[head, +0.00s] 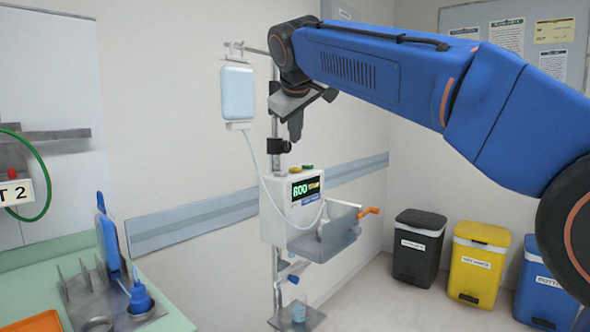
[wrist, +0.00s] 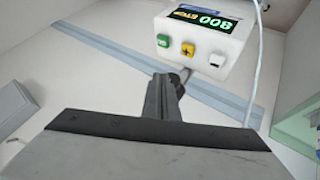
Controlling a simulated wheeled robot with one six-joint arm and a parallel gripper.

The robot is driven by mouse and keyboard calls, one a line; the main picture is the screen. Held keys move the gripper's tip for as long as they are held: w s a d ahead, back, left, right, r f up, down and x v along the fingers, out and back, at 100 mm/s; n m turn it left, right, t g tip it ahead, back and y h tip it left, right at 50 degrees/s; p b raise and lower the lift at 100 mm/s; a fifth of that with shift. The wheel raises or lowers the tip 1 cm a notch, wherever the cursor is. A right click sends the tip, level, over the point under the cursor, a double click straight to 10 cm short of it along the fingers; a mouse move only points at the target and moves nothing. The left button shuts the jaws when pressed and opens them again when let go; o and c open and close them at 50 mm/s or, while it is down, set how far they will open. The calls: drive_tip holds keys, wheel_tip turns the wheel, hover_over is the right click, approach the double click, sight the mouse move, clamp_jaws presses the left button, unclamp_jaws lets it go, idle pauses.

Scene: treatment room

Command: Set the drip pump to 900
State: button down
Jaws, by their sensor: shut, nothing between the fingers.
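The drip pump (head: 275,215) is a white box on a pole, with its lit display (head: 306,188) facing front. The digits appear to read 800; in the wrist view the display (wrist: 205,20) is upside down. Beside the display in the wrist view are a green button (wrist: 162,41), a yellow button with a plus (wrist: 188,48) and a white button with a dark mark (wrist: 217,59). My gripper (head: 295,137) is shut and empty, pointing down above the pump's top, apart from the buttons. In the wrist view its fingertips (wrist: 178,82) are nearest the yellow button.
A drip bag (head: 237,93) hangs from the pole, and its tube runs to the pump. A clear tray (head: 338,235) with an orange handle (head: 368,211) projects from the pump's right. A green-topped counter (head: 150,262) is at lower left. Bins (head: 418,247) stand at right.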

sight(295, 169)
wheel_tip(295, 169, up, 4)
drive_tip(key=shift+f, duration=0.1)
drive_tip(key=shift+f, duration=0.15)
idle(0.4)
drive_tip(key=shift+f, duration=4.25)
drive_tip(key=shift+f, duration=0.15)
drive_tip(key=shift+f, duration=0.25)
drive_tip(key=shift+f, duration=0.5)
drive_tip(key=shift+r, duration=0.9)
